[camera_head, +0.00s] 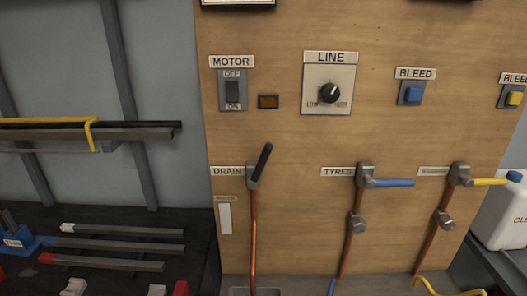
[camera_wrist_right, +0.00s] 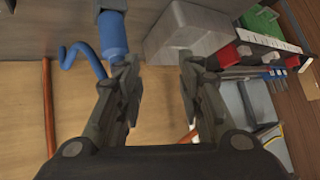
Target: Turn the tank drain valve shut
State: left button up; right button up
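The drain valve in the head view has a black lever handle (camera_head: 262,162) that points up and slightly right from a grey valve body (camera_head: 253,184). A copper pipe (camera_head: 253,240) runs down from it, and a DRAIN label (camera_head: 227,171) is to its left. My right gripper (camera_wrist_right: 158,68) shows in the right wrist view with its two fingers apart and nothing between them. It does not appear in the head view, and I cannot tell its distance from the drain lever. My left gripper is in neither view.
The tyres valve with a blue lever (camera_head: 392,183) and another with a yellow lever (camera_head: 488,182) are to the right on the wooden panel (camera_head: 300,225). Above are the motor switch (camera_head: 232,91), line knob (camera_head: 329,93) and blue bleed button (camera_head: 411,93). Racked bars (camera_head: 110,248) lie at left.

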jog(key=w+a+r+n+t+y, duration=0.1)
jog(key=w+a+r+y, duration=0.15)
jog(key=w+r, duration=0.4)
jog(key=w+a+r+n+t+y, duration=0.1)
jog(key=w+r+n+y, duration=0.15)
jog(key=r, duration=0.65)
jog(key=y+p, duration=0.1)
jog(key=y, duration=0.3)
send_near(269, 154)
jog(key=a, duration=0.1)
jog(key=p+x, duration=0.2)
jog(key=x, duration=0.2)
jog(key=p+x, duration=0.2)
jog(key=x, duration=0.3)
jog(key=shift+w+f, duration=0.1)
jog(key=shift+w, duration=0.3)
jog(key=shift+w+a+f, duration=0.2)
jog(key=shift+w+a, duration=0.15)
jog(key=shift+a, duration=0.05)
grip_shut()
